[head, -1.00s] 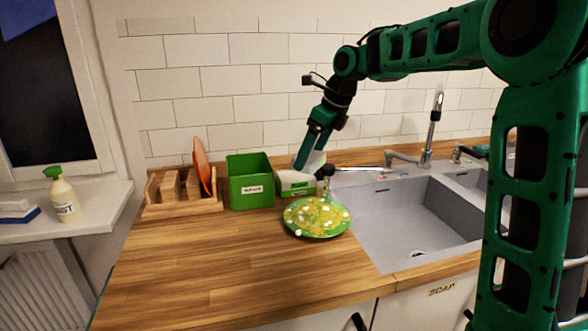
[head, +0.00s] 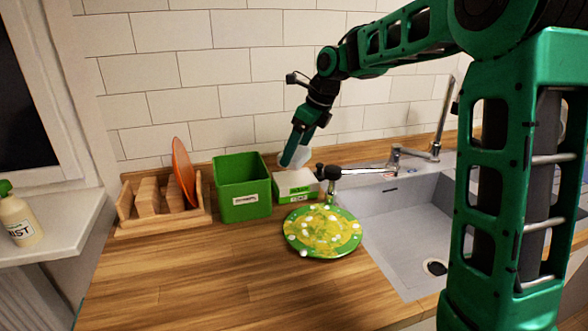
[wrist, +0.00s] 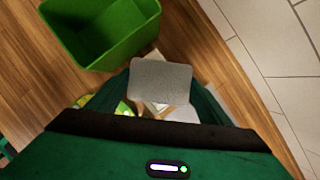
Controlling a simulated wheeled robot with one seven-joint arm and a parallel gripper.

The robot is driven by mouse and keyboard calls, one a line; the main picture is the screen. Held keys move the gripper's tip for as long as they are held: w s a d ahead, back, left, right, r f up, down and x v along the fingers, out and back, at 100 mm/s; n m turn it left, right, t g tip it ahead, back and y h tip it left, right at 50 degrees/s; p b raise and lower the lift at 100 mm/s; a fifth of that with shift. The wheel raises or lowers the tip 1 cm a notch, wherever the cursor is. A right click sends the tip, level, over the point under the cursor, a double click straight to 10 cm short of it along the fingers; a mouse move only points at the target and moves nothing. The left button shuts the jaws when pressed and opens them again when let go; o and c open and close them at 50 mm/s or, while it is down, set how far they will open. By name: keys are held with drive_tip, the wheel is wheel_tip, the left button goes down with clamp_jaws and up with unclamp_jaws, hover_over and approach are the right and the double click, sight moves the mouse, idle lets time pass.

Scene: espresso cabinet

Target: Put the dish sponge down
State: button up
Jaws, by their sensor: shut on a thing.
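My gripper (head: 292,157) is shut on the dish sponge (head: 303,156). In the head view the sponge shows as a pale piece, partly hidden behind my green finger. In the wrist view the sponge (wrist: 161,80) is a grey, flat rectangle between the two fingers. It is above a low white box with a green label (head: 296,186), just right of the green bin. I cannot tell whether the sponge touches the box.
The open green bin (head: 243,190) stands left of the box. A dirty green plate (head: 322,231) lies in front, beside the sink (head: 400,218). A wooden rack (head: 161,205) holds an orange plate (head: 183,172). A black-tipped rod (head: 330,172) is close right. The front-left counter is clear.

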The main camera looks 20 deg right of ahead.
drive_tip(key=shift+f, duration=2.6)
drive_tip(key=shift+f, duration=0.1)
drive_tip(key=o, duration=1.1)
drive_tip(key=v, duration=1.2)
drive_tip(key=shift+s, duration=0.15)
